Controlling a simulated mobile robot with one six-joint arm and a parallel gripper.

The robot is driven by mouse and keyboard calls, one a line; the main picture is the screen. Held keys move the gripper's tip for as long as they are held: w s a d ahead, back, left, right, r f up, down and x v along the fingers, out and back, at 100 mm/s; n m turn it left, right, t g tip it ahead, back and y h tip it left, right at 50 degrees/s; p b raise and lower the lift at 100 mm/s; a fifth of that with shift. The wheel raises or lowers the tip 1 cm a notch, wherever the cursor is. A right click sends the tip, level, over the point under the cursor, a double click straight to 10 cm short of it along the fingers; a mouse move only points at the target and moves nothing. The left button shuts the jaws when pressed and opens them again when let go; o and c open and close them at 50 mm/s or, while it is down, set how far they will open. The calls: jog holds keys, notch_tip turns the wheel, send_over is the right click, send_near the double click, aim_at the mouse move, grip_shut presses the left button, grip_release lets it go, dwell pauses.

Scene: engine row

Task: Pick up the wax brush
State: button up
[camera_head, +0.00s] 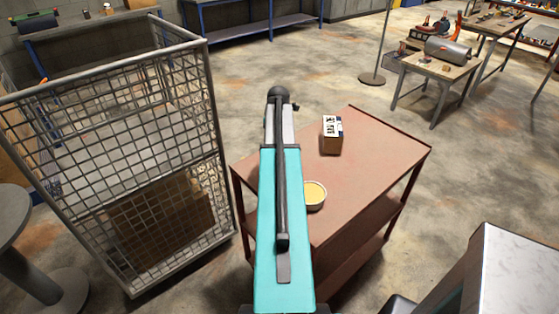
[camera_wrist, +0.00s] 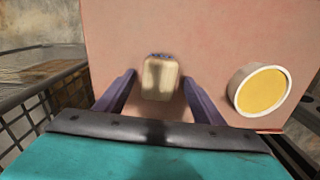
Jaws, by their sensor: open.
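A pale beige block-like piece with a bluish-purple far end, which looks like the wax brush (camera_wrist: 159,80), lies on the reddish cart top (camera_wrist: 215,35) in the wrist view. My gripper (camera_wrist: 158,77) is open, with one purple finger on either side of this piece. Gaps show between the piece and both fingers; I cannot tell the height of the fingertips over the cart. In the head view my teal arm hides the piece and most of the gripper.
A round white tub with yellow contents (camera_head: 314,194) stands close to the right of my gripper; it also shows in the wrist view (camera_wrist: 262,90). A small labelled box (camera_head: 332,136) stands farther back. A wire cage (camera_head: 180,150) borders the cart's left. The cart's right side is bare.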

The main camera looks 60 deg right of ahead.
jog(key=shift+f, duration=0.75)
jog(key=shift+c, duration=0.3)
jog(key=c, duration=1.1)
